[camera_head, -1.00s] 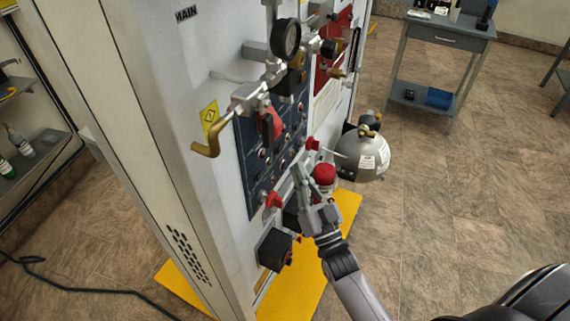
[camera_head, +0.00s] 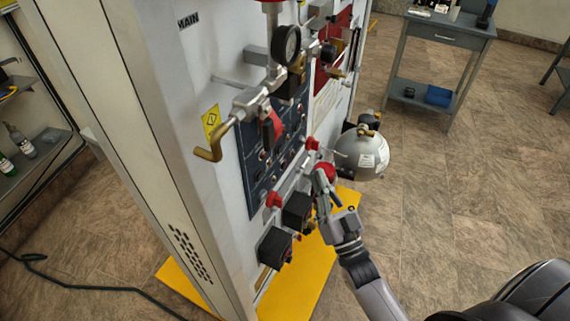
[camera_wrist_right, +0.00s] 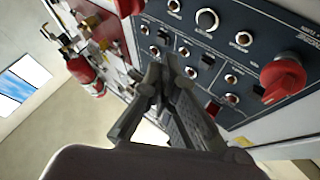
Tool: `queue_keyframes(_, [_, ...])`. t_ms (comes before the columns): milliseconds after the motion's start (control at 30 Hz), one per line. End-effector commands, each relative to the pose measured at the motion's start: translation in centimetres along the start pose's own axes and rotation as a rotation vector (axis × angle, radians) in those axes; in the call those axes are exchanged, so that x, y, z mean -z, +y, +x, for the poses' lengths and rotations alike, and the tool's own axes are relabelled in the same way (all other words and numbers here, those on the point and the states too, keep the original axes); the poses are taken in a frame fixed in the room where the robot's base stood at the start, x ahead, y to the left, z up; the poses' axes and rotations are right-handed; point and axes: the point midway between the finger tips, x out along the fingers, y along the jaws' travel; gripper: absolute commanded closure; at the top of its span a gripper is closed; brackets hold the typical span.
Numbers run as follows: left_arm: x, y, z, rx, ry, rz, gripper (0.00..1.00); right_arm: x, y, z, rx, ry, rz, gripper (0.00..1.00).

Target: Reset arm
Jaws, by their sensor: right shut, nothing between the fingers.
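My right gripper (camera_head: 321,183) is shut and empty in the head view, a little in front of the panel's lower right side. A red part shows just behind its fingers. In the right wrist view, the shut fingers (camera_wrist_right: 160,84) point toward the dark blue control panel (camera_wrist_right: 225,60). A red knob (camera_wrist_right: 283,77) is to their right there. I cannot tell whether the fingers touch anything. My left gripper is not in view.
A grey round tank (camera_head: 365,155) sticks out right of the gripper. Black boxes (camera_head: 275,247) project from the cabinet below the panel. A brass pipe (camera_head: 208,154) and gauge (camera_head: 286,43) jut out above. A grey side table (camera_head: 440,45) stands at the back right.

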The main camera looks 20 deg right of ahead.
Motion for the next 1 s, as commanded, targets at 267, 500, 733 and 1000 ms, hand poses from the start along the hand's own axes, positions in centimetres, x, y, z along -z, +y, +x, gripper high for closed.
queue_keyframes(267, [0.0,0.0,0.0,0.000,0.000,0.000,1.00,0.0,0.0,0.0,0.000,0.000,0.000,1.00])
queue_keyframes(500, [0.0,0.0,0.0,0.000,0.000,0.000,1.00,0.0,0.0,0.0,0.000,0.000,0.000,1.00])
queue_keyframes(733, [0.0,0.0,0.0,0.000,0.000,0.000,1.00,-1.2,0.2,-0.3,-0.008,-0.031,-0.003,1.00])
queue_keyframes(1000, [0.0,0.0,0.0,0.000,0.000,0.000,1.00,-13.2,2.2,-6.5,-0.090,-0.381,-0.038,1.00])
